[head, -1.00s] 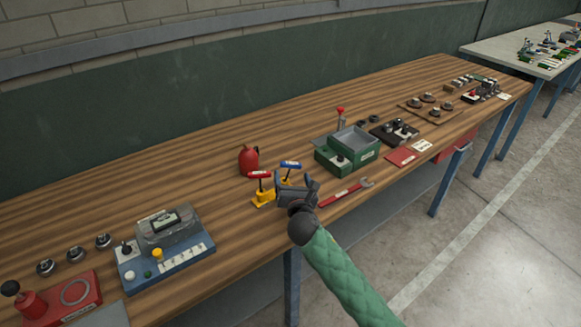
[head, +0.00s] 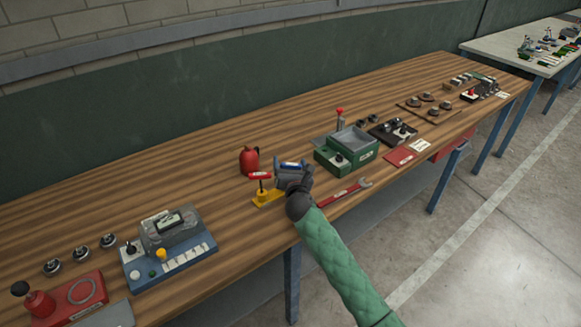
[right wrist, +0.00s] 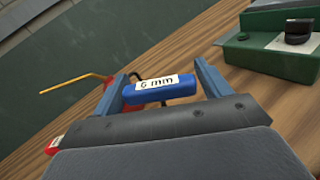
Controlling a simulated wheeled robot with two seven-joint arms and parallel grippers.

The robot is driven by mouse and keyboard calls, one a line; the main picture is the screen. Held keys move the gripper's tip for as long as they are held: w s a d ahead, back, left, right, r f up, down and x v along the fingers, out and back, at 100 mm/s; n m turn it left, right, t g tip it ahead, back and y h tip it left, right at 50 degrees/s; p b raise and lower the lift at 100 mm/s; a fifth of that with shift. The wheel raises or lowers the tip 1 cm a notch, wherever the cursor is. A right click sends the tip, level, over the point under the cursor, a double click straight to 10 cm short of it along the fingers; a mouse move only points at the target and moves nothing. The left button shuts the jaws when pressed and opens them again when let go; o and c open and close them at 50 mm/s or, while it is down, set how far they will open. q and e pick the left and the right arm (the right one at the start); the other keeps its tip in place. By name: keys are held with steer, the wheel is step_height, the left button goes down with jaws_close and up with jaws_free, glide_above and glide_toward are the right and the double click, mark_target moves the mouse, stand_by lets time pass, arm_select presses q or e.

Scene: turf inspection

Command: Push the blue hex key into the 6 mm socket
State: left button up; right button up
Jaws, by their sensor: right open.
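The blue hex key (head: 292,164) has a T-handle labelled "6 mm", which also shows in the right wrist view (right wrist: 158,90). My right gripper (head: 291,172) is open, its two fingers on either side of the blue handle. I cannot tell whether they touch it. The yellow holder (head: 267,197) stands below, and its 6 mm socket is hidden behind my gripper. A red-handled hex key (head: 260,175) stands upright in the holder to the left. My left gripper is not in view.
A red oil can (head: 249,161) stands behind the holder. A red wrench (head: 345,192) lies to the right, by the table's front edge. A green box (head: 346,152) stands beyond it. A blue device (head: 168,252) is at the left, with bare wood between it and the holder.

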steer(key=c, duration=0.8)
steer(key=shift+o, duration=0.2)
